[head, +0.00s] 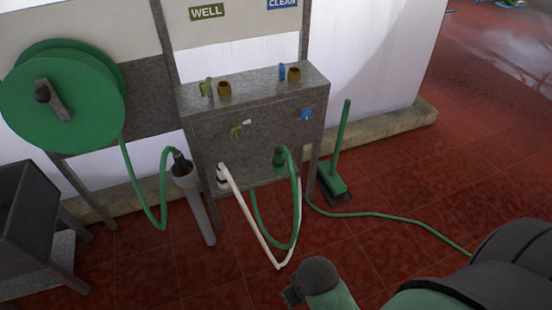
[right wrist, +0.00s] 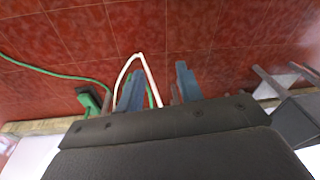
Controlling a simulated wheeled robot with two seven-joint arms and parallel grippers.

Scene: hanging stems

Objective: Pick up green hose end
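A green hose hangs from the green reel (head: 62,95) at the left. It loops down and rises to a dark hose end (head: 181,163), which sits in the mouth of a grey upright tube (head: 196,205). A second green hose (head: 297,200) joins a dark green fitting (head: 279,158) on the grey cabinet's front. It loops below. My right gripper (right wrist: 158,88) shows in the right wrist view with its two blue-grey fingers apart and nothing between them nearby. My right arm is low at the right in the head view. My left gripper is out of view.
A white hose (head: 250,225) hangs in a loop from the grey cabinet (head: 255,130). A green broom (head: 338,160) stands at its right. A green hose (head: 400,218) trails over the red floor. A dark box on legs (head: 25,215) stands at the left.

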